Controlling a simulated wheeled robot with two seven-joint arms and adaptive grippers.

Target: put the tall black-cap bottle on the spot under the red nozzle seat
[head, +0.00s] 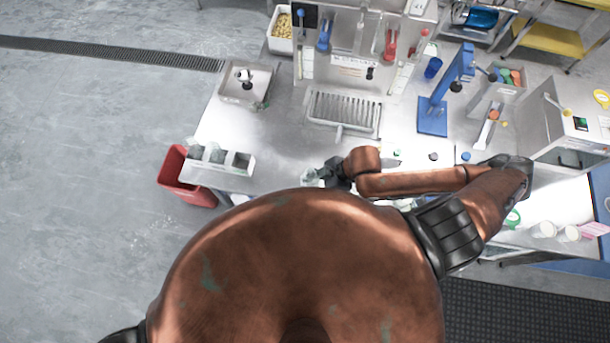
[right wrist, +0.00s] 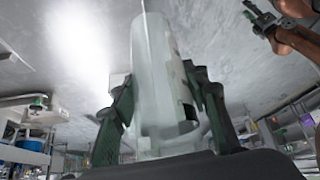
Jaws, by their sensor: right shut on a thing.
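My right gripper (head: 332,174) is over the front edge area of the steel bench in the head view. It is shut on a pale translucent bottle-like container (head: 310,176). In the right wrist view the two fingers (right wrist: 165,115) clasp the container's sides (right wrist: 152,70); its cap cannot be made out. The red nozzle seat (head: 390,40) is on the machine at the back, to the right of a blue one (head: 325,35). The slatted drip tray (head: 343,112) lies in front of the machine. A dark gripper-like end (right wrist: 262,18) of my other arm shows in the right wrist view; its fingers are unclear.
A blue press stand (head: 433,115) is right of the drip tray. A compartment box (head: 220,158) and red bin (head: 185,180) are left. Bare bench lies between gripper and tray.

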